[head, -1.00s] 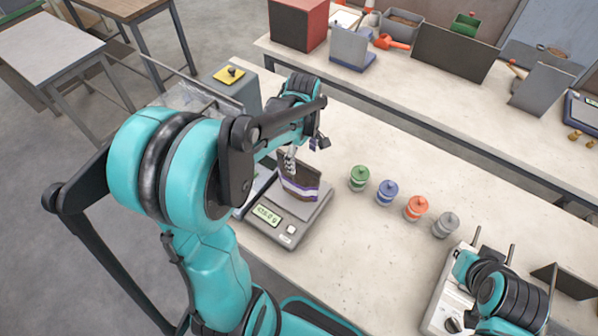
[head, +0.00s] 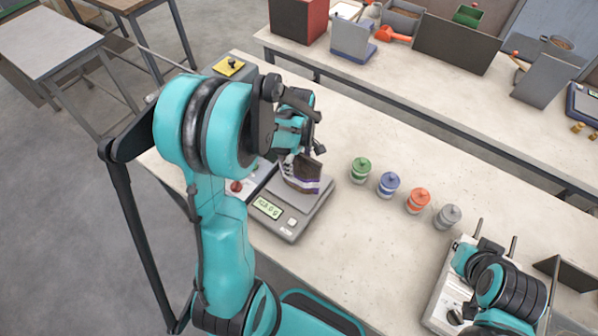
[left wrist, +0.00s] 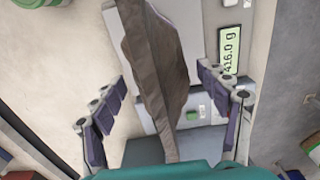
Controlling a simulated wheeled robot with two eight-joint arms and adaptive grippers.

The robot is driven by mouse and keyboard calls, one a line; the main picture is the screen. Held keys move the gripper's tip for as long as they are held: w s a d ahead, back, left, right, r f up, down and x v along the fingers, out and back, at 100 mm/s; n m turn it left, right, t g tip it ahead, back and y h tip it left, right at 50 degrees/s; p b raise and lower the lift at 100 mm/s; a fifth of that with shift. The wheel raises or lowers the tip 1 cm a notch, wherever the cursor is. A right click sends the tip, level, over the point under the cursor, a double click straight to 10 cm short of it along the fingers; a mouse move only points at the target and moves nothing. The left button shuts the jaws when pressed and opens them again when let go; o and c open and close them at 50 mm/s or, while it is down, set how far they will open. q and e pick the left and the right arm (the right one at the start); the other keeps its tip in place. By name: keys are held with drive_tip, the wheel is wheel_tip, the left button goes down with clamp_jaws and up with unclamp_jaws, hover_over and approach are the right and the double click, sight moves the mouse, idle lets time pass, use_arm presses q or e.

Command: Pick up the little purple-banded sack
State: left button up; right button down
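The little purple-banded sack (head: 301,178) stands on the pan of the scale (head: 283,226), dark brown with a white and purple band low on it. In the left wrist view the brown sack (left wrist: 158,70) shows from above, its band not visible. My left gripper (head: 297,160) is at the sack. In the left wrist view its fingers stand apart on either side of the sack, with gaps on both sides, so it is open. My right wrist (head: 490,275) shows at bottom right, but its fingers cannot be made out.
The scale display (left wrist: 229,50) reads about 416.0 g. Green (head: 360,170), blue (head: 388,185), orange (head: 417,201) and grey (head: 447,217) lidded jars stand in a row right of the scale. Bare bench lies beyond them. A yellow-topped button box (head: 229,67) stands behind my left arm.

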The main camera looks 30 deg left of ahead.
use_arm(q)
drive_tip(key=c, duration=1.5)
drive_tip(key=shift+o, duration=0.2)
